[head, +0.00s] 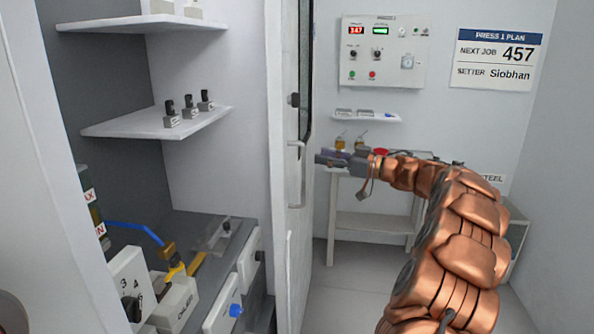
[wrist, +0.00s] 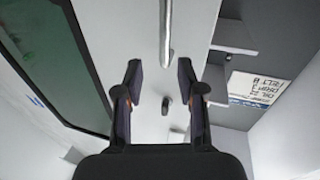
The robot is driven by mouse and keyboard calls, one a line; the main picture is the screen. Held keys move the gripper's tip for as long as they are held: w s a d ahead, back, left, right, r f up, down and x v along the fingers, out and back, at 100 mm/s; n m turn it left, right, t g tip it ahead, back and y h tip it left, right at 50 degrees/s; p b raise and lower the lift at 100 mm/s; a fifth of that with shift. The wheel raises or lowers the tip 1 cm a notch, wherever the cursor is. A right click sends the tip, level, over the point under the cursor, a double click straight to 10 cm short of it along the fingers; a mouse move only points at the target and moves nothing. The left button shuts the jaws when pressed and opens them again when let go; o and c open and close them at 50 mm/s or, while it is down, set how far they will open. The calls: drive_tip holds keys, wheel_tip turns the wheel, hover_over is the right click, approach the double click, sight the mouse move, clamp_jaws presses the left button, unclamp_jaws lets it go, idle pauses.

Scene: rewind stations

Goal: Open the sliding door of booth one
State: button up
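The pale grey door (head: 289,240) shows nearly edge-on in the head view, with a dark window strip in its upper part. An upright bar handle (head: 303,172) stands out from its face. In the wrist view the door (wrist: 115,25) fills the middle, and the metal handle (wrist: 167,35) runs down from the top edge. My gripper (head: 322,159) is just right of the handle in the head view. In the wrist view my gripper (wrist: 160,68) is open, its two fingers apart and empty. The handle lies ahead of the fingertips, roughly in line with the gap. I cannot tell the exact distance.
Left of the door are shelves (head: 160,124) with small knobbed items, and a counter with boxes and a blue hose. Behind my arm are a white table (head: 372,221), a control panel (head: 382,52) and a plan sign (head: 495,60).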

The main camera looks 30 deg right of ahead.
sight(304, 164)
drive_tip(key=shift+g+y, duration=0.4)
drive_tip(key=shift+g, duration=0.1)
drive_tip(key=shift+w+a+f+p, duration=0.1)
drive_tip(key=shift+w+a+f, duration=0.45)
drive_tip(key=shift+w+a, duration=0.25)
drive_tip(key=shift+w+a+f+p, duration=0.15)
drive_tip(key=shift+w+a+f, duration=0.4)
drive_tip(key=shift+w, duration=0.4)
drive_tip(key=shift+w+a+f+p, duration=0.1)
drive_tip(key=shift+w+a+f, duration=0.4)
drive_tip(key=shift+w+a, duration=0.3)
drive_tip(key=shift+d, duration=0.1)
drive_tip(key=shift+c, duration=0.3)
clamp_jaws()
